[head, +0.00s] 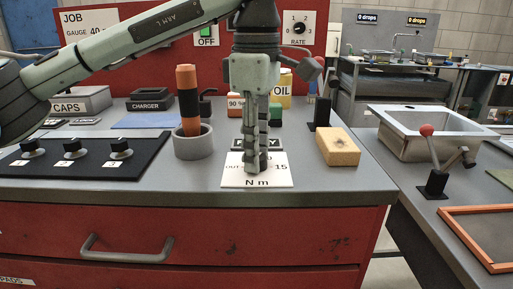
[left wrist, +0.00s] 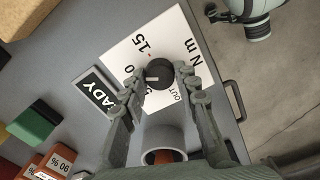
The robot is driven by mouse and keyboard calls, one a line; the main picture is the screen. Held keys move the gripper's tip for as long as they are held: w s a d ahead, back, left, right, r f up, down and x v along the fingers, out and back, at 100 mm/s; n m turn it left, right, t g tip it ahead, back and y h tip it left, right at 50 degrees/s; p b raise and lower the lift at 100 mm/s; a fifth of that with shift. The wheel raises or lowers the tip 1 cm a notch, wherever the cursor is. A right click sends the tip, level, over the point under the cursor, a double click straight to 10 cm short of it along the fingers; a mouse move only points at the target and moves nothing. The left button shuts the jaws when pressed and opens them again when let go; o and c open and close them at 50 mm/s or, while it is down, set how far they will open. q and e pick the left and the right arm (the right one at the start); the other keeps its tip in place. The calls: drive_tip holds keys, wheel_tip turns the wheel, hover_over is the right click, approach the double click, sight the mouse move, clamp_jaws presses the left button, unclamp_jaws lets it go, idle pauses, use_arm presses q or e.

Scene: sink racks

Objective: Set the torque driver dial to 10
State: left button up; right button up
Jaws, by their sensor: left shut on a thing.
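The torque driver dial is a dark round knob (left wrist: 160,73) on a white plate (left wrist: 186,30) marked "OUT", "15" and "N m". In the left wrist view a light pointer mark on the knob faces left, towards a printed "0". A finger hides what stands beside that "0", so I cannot read the whole number. The plate (head: 257,182) also shows in the head view, near the counter's front edge. My left gripper (head: 255,169) points straight down and is shut on the knob, its fingers hiding most of it there.
A grey cup (head: 194,146) with an orange-and-black tool (head: 187,95) stands left of the plate. A tan sponge (head: 338,147) lies right of it. A black panel with several knobs (head: 96,158) is at left. Bottles and a green block stand behind.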

use_arm(q)
drive_tip(key=shift+r, duration=0.1)
drive_tip(key=o, duration=1.2)
drive_tip(key=shift+c, duration=0.2)
wheel_tip(320, 180, up, 12)
